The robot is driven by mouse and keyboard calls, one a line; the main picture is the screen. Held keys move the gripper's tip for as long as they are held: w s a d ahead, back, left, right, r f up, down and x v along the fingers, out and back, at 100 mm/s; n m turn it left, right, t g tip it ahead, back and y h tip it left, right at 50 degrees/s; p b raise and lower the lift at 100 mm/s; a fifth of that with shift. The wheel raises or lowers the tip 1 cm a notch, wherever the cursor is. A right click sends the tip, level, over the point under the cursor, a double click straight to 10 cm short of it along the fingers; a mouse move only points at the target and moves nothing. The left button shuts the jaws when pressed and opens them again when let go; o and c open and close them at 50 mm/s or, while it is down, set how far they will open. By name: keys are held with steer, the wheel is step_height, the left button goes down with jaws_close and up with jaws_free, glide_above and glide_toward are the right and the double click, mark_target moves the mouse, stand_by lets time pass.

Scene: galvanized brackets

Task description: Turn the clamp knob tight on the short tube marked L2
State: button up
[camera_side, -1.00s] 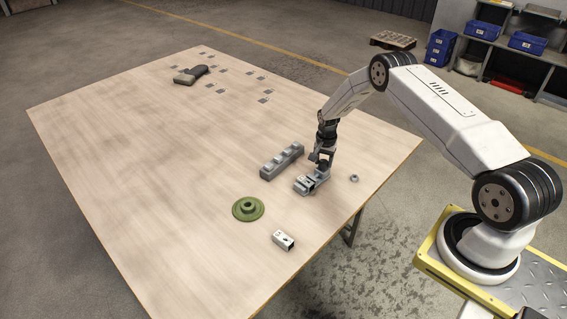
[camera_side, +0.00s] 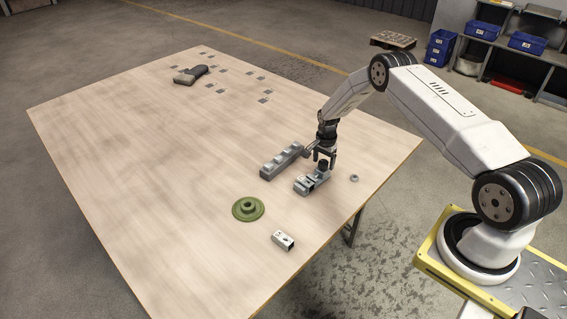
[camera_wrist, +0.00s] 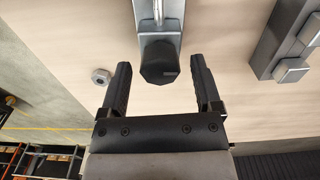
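A grey metal clamp (camera_side: 312,183) lies near the table's right edge, with a dark knob (camera_side: 323,164) at its far end. In the wrist view the dark faceted knob (camera_wrist: 160,62) sits between my two fingers, with a visible gap on each side. A light metal piece (camera_wrist: 159,12) lies in the clamp channel; no L2 mark is readable on it. My gripper (camera_side: 321,156) is open and empty, pointing down just over the knob. A short white square tube (camera_side: 283,240) with dark marks lies apart, nearer the camera; its marks are too small to read.
A grey stepped block (camera_side: 282,161) stands close to the left of the clamp. A green flanged disc (camera_side: 248,208) lies in front, and a small nut (camera_side: 354,178) to the right. A dark grey tool-like object (camera_side: 190,75) lies far back.

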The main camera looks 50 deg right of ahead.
stand_by(0.5)
steer(key=shift+n, duration=9)
steer(key=shift+c, duration=0.2)
jaws_close()
